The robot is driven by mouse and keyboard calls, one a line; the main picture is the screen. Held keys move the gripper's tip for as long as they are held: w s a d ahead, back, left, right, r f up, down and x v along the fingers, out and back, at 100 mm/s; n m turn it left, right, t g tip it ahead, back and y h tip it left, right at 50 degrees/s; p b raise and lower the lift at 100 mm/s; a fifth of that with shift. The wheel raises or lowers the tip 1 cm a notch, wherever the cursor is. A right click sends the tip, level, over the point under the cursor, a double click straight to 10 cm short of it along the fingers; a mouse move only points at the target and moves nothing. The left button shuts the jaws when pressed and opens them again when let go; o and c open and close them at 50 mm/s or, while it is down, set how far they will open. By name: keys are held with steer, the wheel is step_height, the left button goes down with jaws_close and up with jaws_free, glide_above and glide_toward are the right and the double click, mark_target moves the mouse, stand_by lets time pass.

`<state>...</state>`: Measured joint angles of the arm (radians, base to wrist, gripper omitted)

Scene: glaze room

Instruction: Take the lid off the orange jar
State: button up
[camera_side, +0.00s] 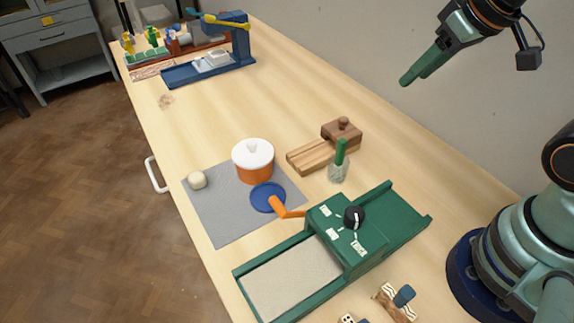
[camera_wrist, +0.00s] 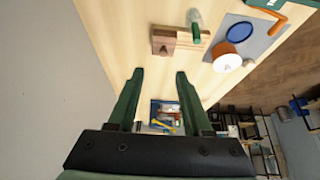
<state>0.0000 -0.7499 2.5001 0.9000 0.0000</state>
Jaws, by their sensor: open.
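The orange jar (camera_side: 254,172) stands upright on a grey mat (camera_side: 222,225), with a white lid (camera_side: 253,152) with a small knob on its top. The jar shows in the wrist view (camera_wrist: 234,49) at the upper right, with the white lid (camera_wrist: 226,64) facing the camera. My gripper (camera_side: 404,82) is high above the table at the right, well apart from the jar. In the wrist view its two green fingers (camera_wrist: 159,72) are spread with nothing between them.
On the mat are a blue disc (camera_side: 266,196) and a pale ball (camera_side: 197,180). A wooden block with a knob (camera_side: 343,133), a green-handled brush (camera_side: 339,163) and a green box with a dial (camera_side: 350,232) are nearby. The table's far middle is clear.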

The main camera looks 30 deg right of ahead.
steer(key=shift+o, duration=1)
steer(key=w+a+r+n+g, duration=0.3)
steer(key=w+a+n, duration=0.4)
steer(key=w+a, duration=0.3)
steer(key=n+g, duration=0.3)
steer(key=n, duration=0.4)
glide_above(252, 142)
steer(key=f, duration=1.5)
steer(key=shift+w+d, duration=0.2)
steer(key=shift+d, duration=0.15)
steer(key=shift+s+a+f, duration=0.1)
steer(key=shift+a+f, duration=0.1)
steer(key=shift+f, duration=1.15)
steer(key=shift+s+a+f, duration=0.1)
steer(key=shift+a+f, duration=0.1)
steer(key=shift+f, duration=1.1)
